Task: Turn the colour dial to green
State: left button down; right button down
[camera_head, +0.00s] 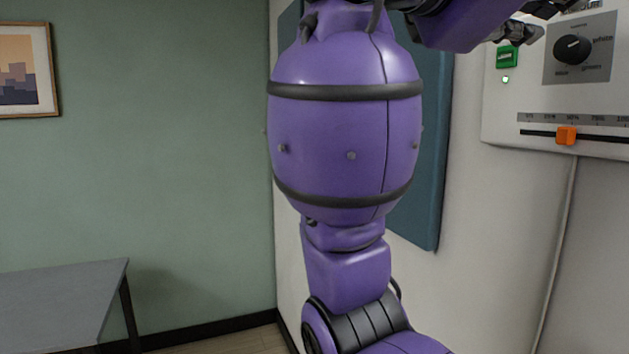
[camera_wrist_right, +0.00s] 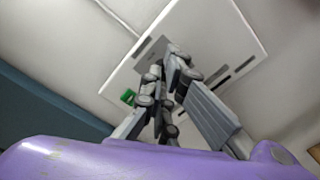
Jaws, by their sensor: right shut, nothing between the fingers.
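The colour dial (camera_head: 573,49) is a round black knob on a grey plate, on a white wall panel at the upper right of the head view. Small labels surround it; "white" reads at its upper right, and one at its lower right looks like "green". I cannot tell clearly where its pointer stands. My right gripper (camera_head: 535,33) is shut and empty, just left of the dial and apart from it in the picture. In the right wrist view the gripper (camera_wrist_right: 170,75) reaches toward the panel, and its fingers hide the dial. My left gripper is not in view.
The white panel (camera_head: 505,110) also carries a green switch (camera_head: 508,57) with a lit green lamp below it, and an orange slider (camera_head: 567,136) on a marked track. A blue-grey wall board (camera_head: 428,170) stands left of it. A grey table (camera_head: 60,295) is at the lower left.

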aim_at(571, 49)
jog(key=x, duration=0.5)
jog(key=shift+w+d, duration=0.1)
jog(key=shift+d, duration=0.3)
jog(key=shift+w+d, duration=0.1)
jog(key=shift+d, duration=0.1)
jog(key=shift+r, duration=0.1)
jog(key=shift+f, duration=0.45)
dwell(0.4)
jog(key=shift+d+f, duration=0.1)
jog(key=shift+f, duration=0.05)
